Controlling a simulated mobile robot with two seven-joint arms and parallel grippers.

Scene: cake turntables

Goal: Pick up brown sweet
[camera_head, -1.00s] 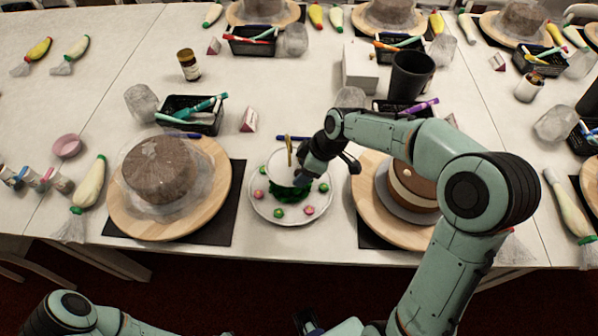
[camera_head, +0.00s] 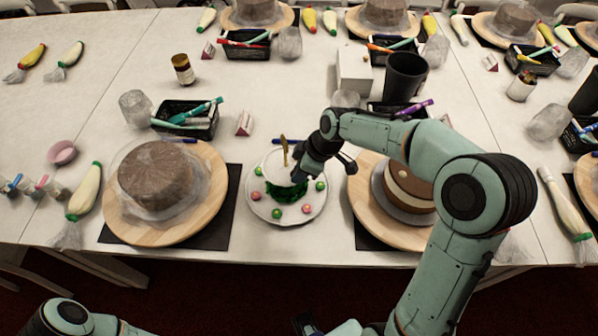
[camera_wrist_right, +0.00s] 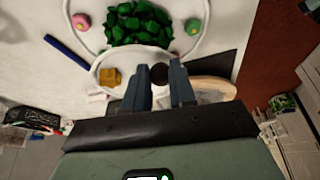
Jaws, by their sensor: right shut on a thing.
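A small dark brown ball, the brown sweet (camera_wrist_right: 159,75), sits between the fingertips of my right gripper (camera_wrist_right: 160,82) in the right wrist view. The gripper is shut on it. The sweet is hidden there. Green and pink sweets lie around the plate, such as a pink one (camera_head: 306,209). A dark tip at the bottom edge may be my left gripper (camera_head: 305,322); its fingers are unclear.
A wrapped brown cake (camera_head: 155,180) on a wooden turntable stands left of the plate. A layered cake (camera_head: 408,190) on another turntable (camera_head: 372,222) stands right, partly behind my right arm. A black basket (camera_head: 188,130) and a black cup (camera_head: 405,77) stand farther back.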

